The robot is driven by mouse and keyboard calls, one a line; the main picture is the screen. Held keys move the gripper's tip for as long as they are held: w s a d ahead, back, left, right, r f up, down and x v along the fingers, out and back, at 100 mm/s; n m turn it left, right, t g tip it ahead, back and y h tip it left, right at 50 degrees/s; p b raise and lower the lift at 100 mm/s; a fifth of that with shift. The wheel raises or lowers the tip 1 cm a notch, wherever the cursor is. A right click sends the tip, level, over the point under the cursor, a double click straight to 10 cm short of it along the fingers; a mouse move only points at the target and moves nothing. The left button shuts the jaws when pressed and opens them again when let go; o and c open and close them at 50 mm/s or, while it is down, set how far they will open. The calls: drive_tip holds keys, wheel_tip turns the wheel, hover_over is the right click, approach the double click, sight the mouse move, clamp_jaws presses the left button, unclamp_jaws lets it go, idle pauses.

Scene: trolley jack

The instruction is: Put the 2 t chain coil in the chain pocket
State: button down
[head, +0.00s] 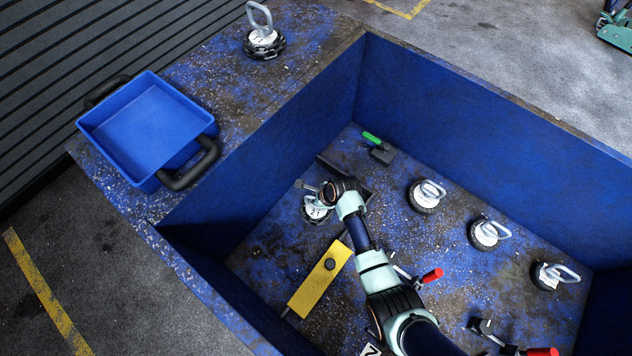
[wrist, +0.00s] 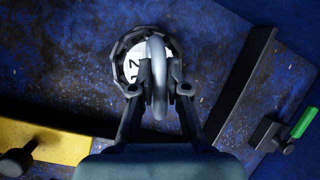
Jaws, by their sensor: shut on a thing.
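A round chain coil with a dark chain rim, a white face and a grey loop handle (wrist: 157,75) is at my gripper (wrist: 158,88). Its face shows a partly covered 2. In the wrist view the two fingers are closed on the loop from both sides. In the head view this coil (head: 316,212) is at the left of the sunken blue bay, partly covered by my gripper (head: 322,192). I cannot tell whether it touches the floor. No place is clearly marked as the chain pocket.
Several similar coils (head: 426,196) stand to the right in the bay, and one (head: 263,42) on the upper ledge. A blue tray (head: 150,125) with black handles sits empty on the left ledge. A yellow block (head: 322,278), dark bar (wrist: 240,85) and green-handled tool (head: 378,149) are near.

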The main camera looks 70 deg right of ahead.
drive_tip(key=shift+w+d+r, duration=0.1)
drive_tip(key=shift+d+r, duration=0.05)
drive_tip(key=shift+r, duration=0.05)
drive_tip(key=shift+f, duration=0.1)
drive_tip(key=c, duration=1.6)
unclamp_jaws()
drive_tip(key=shift+f, duration=0.15)
drive_tip(key=o, duration=0.4)
drive_tip(key=shift+o, duration=0.2)
drive_tip(key=shift+r, duration=0.4)
drive_tip(key=p+v, duration=0.6)
drive_tip(key=v, duration=0.5)
drive_tip(key=shift+s+r, duration=0.2)
drive_tip(key=shift+s, duration=0.05)
